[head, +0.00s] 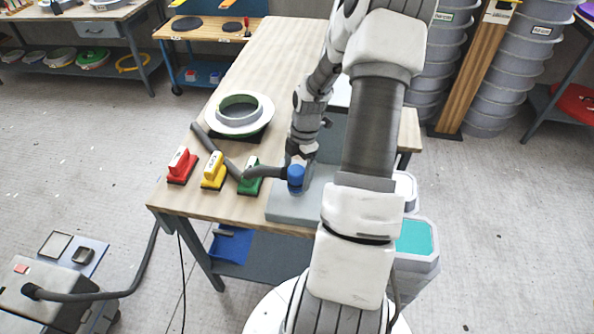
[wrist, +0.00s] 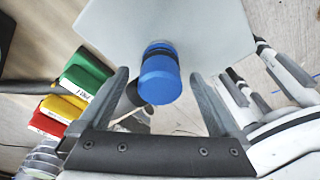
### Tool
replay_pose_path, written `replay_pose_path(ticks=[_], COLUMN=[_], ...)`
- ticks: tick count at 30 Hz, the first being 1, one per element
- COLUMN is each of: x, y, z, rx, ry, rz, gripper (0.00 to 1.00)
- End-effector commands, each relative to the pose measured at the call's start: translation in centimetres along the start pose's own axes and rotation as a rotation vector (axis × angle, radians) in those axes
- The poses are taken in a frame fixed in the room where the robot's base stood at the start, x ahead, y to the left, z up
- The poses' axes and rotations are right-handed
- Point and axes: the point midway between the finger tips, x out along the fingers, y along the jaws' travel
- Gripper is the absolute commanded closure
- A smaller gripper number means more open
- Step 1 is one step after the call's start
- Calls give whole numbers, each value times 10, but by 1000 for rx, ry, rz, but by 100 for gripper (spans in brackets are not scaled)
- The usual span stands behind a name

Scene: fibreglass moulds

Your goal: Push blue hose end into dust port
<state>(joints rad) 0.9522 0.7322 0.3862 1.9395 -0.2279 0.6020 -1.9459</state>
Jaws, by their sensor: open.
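The blue hose end (head: 296,174) is at the tip of a dark grey hose (head: 265,171), above a light grey block (head: 292,207) near the table's front edge. In the wrist view the blue hose end (wrist: 160,80) lies between the two fingers of my gripper (wrist: 160,72), with a gap on either side. My gripper is open and not closed on it. A light grey panel (wrist: 120,30) fills the view beyond the blue end. I cannot make out the dust port's opening. In the head view my arm hides part of the block.
Red (head: 181,166), yellow (head: 213,171) and green (head: 250,177) handled blocks stand left of the hose end. A round mould ring (head: 239,113) sits behind them. The hose crosses the table among these things. The table's far part is clear.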

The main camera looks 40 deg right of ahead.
Motion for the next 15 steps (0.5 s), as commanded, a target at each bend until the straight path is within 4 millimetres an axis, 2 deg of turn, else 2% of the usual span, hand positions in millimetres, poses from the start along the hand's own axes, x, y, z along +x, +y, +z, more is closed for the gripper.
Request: replay_pose_path(ticks=[8, 11, 15], x=[-8, -23, -56], y=[0, 1, 1], z=[0, 1, 2], rx=[0, 0, 2], ry=[-1, -3, -5], rz=[2, 3, 6], gripper=[2, 2, 2])
